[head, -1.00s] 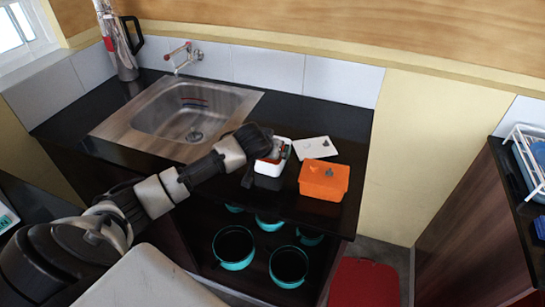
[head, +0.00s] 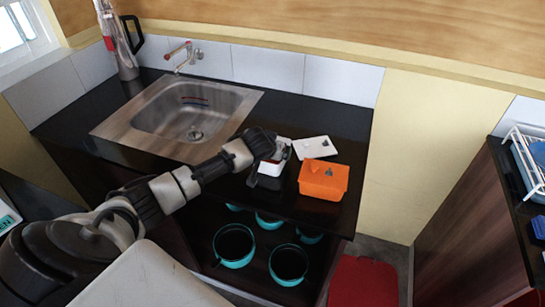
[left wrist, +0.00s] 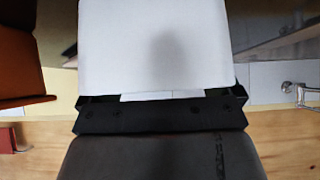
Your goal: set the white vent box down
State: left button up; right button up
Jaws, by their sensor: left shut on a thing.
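The white vent box (head: 271,167) is at the counter's front edge, left of the orange box (head: 323,182). My left gripper (head: 277,153) is shut on it and covers part of its top. In the left wrist view the white box (left wrist: 155,45) fills the upper middle, against the dark gripper (left wrist: 160,110). Whether its underside touches the counter cannot be told. My right gripper is not in view.
The black counter (head: 340,122) holds a steel sink (head: 190,115) at left and a flat white plate (head: 315,147) behind the orange box. Teal pots (head: 234,246) stand below. A red bin (head: 363,283) stands on the floor.

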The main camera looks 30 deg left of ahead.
pick_arm(q)
jog(key=shift+r, duration=0.2)
jog(key=shift+r+b, duration=0.5)
jog(key=shift+r, duration=1.4)
jog(key=s+d+r+b, duration=0.2)
jog(key=d+r, duration=0.5)
jog(key=d, duration=0.4)
jog(key=shift+s, duration=0.8)
jog(key=shift+f, duration=0.1)
